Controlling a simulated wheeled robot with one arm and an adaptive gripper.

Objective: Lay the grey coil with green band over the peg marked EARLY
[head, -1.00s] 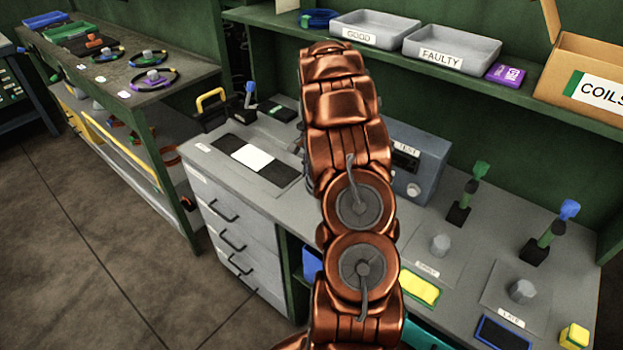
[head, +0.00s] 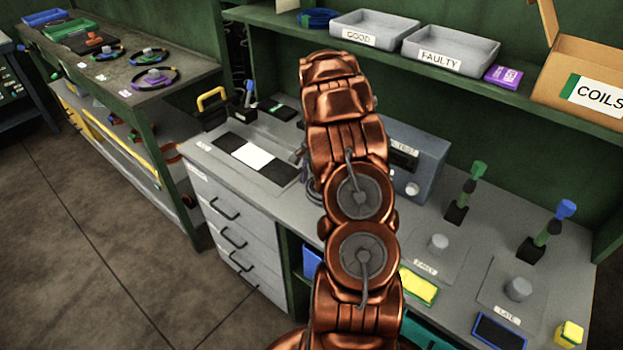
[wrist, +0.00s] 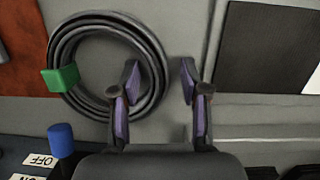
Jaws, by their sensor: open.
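The grey coil (wrist: 68,102) with its green band (wrist: 61,79) lies flat on the grey bench in the wrist view, left of centre. My gripper (wrist: 158,75) is open and empty. Its left finger overlaps the coil's right inner edge and its right finger is outside the ring, so the fingers straddle the coil's right side in the picture. Contact cannot be told. In the head view my arm hides most of the gripper and coil. The EARLY peg (head: 438,243), a short grey stub, stands bare behind its label (head: 425,267).
The LATE peg (head: 518,289) stands to the right, also bare. A grey test box (head: 418,175) is behind my arm. Green-topped (head: 478,169) and blue-topped (head: 566,209) uprights stand behind the pegs. A blue knob (wrist: 61,140) is near the coil.

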